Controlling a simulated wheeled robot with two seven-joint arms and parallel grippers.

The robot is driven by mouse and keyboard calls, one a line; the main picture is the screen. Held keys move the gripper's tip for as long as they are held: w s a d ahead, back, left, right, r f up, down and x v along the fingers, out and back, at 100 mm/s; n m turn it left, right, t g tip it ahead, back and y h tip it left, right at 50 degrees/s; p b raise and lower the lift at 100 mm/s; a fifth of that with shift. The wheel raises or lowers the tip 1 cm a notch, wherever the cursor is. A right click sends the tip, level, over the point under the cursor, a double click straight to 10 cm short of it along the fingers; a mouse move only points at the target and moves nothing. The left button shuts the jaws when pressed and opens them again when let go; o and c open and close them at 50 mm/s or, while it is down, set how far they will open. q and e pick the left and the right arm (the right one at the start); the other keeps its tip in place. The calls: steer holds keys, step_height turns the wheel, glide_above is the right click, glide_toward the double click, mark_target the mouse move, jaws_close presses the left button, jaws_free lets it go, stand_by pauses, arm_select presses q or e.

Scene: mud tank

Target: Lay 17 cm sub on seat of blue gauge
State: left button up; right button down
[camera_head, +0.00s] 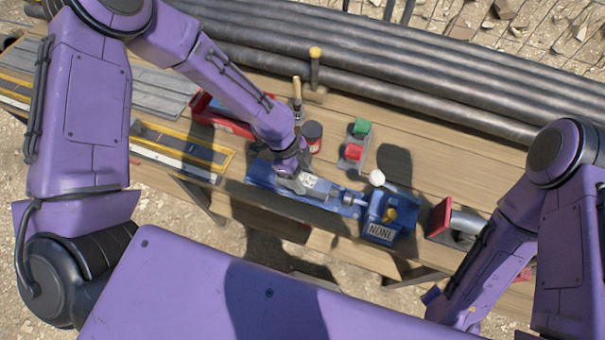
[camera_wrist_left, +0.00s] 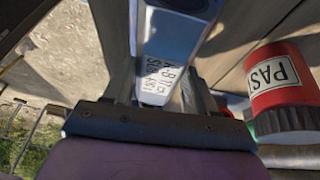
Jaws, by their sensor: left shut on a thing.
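The blue gauge (camera_head: 382,234) lies on the wooden bench, with a long blue bed and an end block marked NONE at its right. My left gripper (camera_head: 303,181) is over the left part of the bed, shut on the silver sub (camera_head: 318,187). The sub lies roughly along the bed. In the left wrist view the labelled sub (camera_wrist_left: 170,60) shows between the fingers; its label is only partly readable. I cannot tell whether the sub touches the seat. My right arm comes in at the right; its gripper is not visible.
A red paste tin (camera_head: 313,136) stands behind the gauge, and in the left wrist view it (camera_wrist_left: 281,82) is close beside the gripper. A green and red button box (camera_head: 357,143) and a red-faced grey cylinder (camera_head: 464,223) stand nearby. Long pipes (camera_head: 400,90) lie behind.

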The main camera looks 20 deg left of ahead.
arm_select(q)
steer(key=o, duration=1.7)
step_height(320, 180, up, 7)
steer(key=p, duration=0.6)
steer(key=shift+r+p, duration=0.15)
steer(key=shift+p, duration=0.2)
steer(key=shift+s, duration=0.1)
